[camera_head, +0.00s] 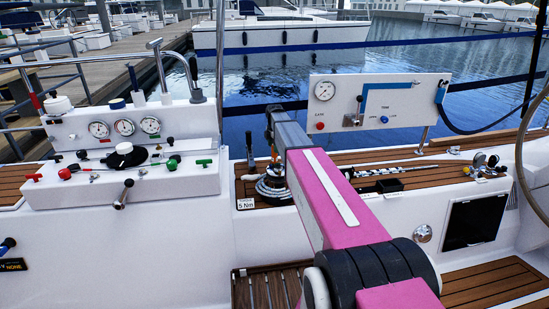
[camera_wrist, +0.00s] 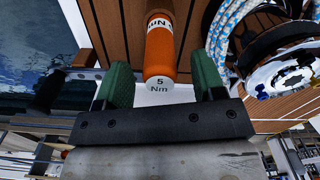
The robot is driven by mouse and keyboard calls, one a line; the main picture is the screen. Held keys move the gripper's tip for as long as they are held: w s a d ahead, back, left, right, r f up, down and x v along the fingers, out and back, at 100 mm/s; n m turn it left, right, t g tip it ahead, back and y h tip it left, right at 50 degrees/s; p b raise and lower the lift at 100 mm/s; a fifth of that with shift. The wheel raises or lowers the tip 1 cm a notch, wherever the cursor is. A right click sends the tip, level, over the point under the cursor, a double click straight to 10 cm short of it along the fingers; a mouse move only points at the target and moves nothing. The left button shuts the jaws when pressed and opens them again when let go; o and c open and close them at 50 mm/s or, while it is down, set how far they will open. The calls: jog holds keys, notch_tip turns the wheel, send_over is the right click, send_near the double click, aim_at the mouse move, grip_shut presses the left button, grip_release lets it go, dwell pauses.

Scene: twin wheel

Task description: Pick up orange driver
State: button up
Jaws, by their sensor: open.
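The orange driver (camera_wrist: 160,45) is in the upper middle of the wrist view, over the brown planking. It is a rounded orange handle with a white band and a pale end cap marked "5 Nm". My gripper (camera_wrist: 162,82) is open, with one green finger on each side of the driver's near end. Gaps show between the handle and both fingers, so I cannot see contact.
A winch with blue-white rope (camera_wrist: 235,28) stands close to the right of the driver in the wrist view. In the head view, a gauge console (camera_head: 130,185) is left, a white panel (camera_head: 420,100) stands behind, and small parts lie on the right ledge.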

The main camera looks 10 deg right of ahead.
notch_tip(320, 180, down, 2)
jog(key=shift+f, duration=0.1)
grip_shut()
jog(key=c, duration=1.2)
grip_release()
notch_tip(320, 180, up, 10)
jog(key=shift+r, duration=0.1)
jog(key=shift+o, duration=0.2)
